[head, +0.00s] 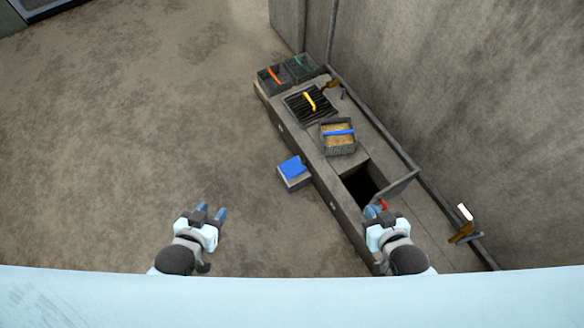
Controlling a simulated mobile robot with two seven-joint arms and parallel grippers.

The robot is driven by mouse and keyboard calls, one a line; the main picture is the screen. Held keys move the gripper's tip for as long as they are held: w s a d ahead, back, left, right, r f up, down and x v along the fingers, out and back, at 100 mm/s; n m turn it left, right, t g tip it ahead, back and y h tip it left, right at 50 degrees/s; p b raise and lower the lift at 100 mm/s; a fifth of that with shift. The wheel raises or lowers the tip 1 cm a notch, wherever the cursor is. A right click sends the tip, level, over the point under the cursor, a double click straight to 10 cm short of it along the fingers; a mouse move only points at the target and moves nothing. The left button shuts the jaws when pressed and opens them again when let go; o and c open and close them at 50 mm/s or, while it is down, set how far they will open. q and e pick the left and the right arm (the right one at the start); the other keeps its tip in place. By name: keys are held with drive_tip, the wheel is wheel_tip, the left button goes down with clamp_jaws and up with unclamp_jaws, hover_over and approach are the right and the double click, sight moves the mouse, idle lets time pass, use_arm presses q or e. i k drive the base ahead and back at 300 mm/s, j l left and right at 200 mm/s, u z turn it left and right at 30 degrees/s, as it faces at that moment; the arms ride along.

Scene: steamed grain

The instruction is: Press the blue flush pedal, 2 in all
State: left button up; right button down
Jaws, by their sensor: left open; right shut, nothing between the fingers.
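The blue flush pedal (292,167) is the slanted blue top of a small grey block on the floor, against the left side of the long counter. My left gripper (209,212) is open and empty over bare floor, to the lower left of the pedal and apart from it. My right gripper (374,208) is shut with nothing in it, over the counter by the dark opening, to the lower right of the pedal. Nothing covers the pedal.
The grey counter (347,208) runs along the wall with a dark opening (360,186) and a raised lid. On it stand a grain basket (339,141) with a blue handle, a grate with a yellow handle (309,101) and two dark bins (273,79). The left floor is clear.

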sight(291, 168)
drive_tip(key=i+j+z, duration=0.15)
drive_tip(key=z, duration=0.65)
drive_tip(key=i+j+z, duration=0.1)
drive_tip(key=j+z, duration=0.15)
drive_tip(key=j, duration=0.25)
drive_tip(key=j+z, duration=0.3)
drive_tip(key=j, duration=0.25)
drive_tip(key=i+j, duration=0.1)
drive_tip(key=j, duration=0.6)
drive_tip(key=j+z, duration=0.1)
drive_tip(key=j, duration=0.65)
drive_tip(key=i, duration=0.05)
